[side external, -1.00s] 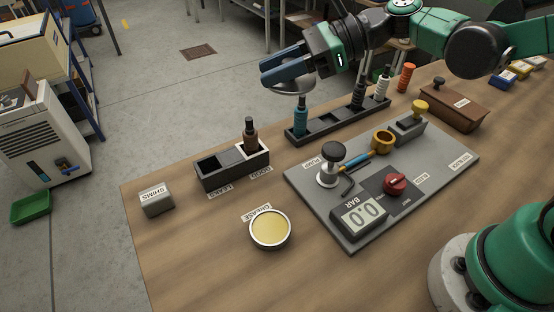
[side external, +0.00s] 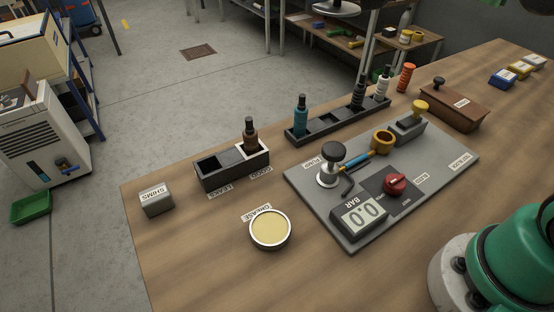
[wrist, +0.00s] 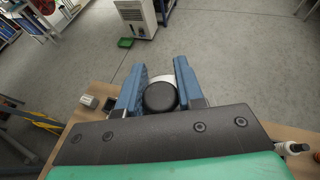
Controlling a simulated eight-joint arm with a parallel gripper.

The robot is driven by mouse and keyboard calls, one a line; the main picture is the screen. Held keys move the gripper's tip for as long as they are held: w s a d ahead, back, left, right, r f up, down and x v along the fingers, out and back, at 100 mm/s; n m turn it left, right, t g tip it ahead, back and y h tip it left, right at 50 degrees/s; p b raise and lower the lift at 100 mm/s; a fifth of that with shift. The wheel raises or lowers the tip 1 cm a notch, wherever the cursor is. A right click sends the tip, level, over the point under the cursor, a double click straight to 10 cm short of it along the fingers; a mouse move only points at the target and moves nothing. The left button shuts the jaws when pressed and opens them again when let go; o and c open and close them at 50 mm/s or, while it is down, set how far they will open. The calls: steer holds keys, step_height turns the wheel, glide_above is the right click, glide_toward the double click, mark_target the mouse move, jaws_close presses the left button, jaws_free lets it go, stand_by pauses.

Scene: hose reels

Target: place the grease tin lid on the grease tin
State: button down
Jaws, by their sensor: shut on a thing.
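The grease tin (side external: 270,229) stands open on the near part of the bench, a round pale-rimmed tin with yellow grease inside, beside its GREASE label. The grease tin lid (side external: 336,8) is a grey disc at the top edge of the side external view, high up and well away from the tin. In the wrist view my gripper (wrist: 161,72) has its blue fingers on either side of the lid's black round knob (wrist: 160,97), with part of the pale disc showing beyond it. The gripper itself is above the side external picture. The tin is not visible in the wrist view.
Behind the tin stand a LEAKS/GOOD block (side external: 232,172) with a brown bottle and a longer rack (side external: 338,122) with upright bottles. A grey test plate (side external: 420,190) with pump and gauge lies right. A SHIMS box (side external: 157,202) stands left. Bare wood surrounds the tin.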

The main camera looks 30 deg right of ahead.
steer(key=s+a+f+n+g+y, duration=0.1)
steer(key=a+f+n+g+y, duration=0.2)
steer(key=a, duration=0.5)
steer(key=n+g+y, duration=0.1)
steer(key=n+g, duration=1.8)
steer(key=n, duration=0.1)
glide_above(245, 304)
step_height(245, 304, down, 4)
steer(key=shift+m, duration=0.3)
step_height(245, 304, down, 20)
steer(key=shift+r, duration=0.15)
steer(key=c, duration=0.5)
jaws_free()
steer(key=shift+c, duration=0.2)
